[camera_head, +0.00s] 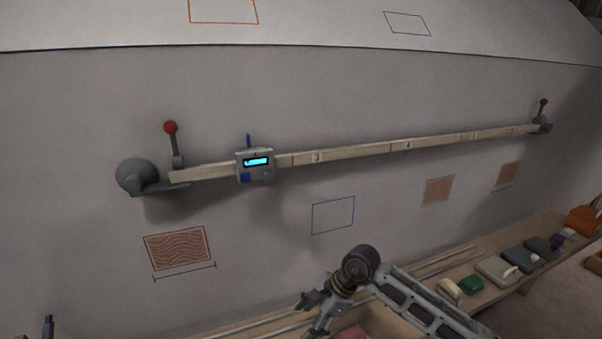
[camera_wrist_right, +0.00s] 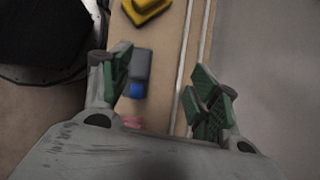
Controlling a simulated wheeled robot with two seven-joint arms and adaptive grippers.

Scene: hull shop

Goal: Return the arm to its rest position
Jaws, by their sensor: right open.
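My right arm (camera_head: 425,300) comes in from the lower right in the head view. Its gripper (camera_head: 318,304) hangs low in front of the hull wall, over the bench. In the right wrist view the green-padded fingers (camera_wrist_right: 163,88) are apart, with nothing held between them. Below the gap lie part of the wooden bench and a small grey and blue object (camera_wrist_right: 140,72).
A long rail (camera_head: 360,150) with red-knobbed end clamps and a display unit (camera_head: 256,162) is on the wall above the arm. The bench (camera_head: 520,246) at lower right carries several items, including a green one (camera_head: 472,284). A yellow object (camera_wrist_right: 146,8) lies ahead in the wrist view.

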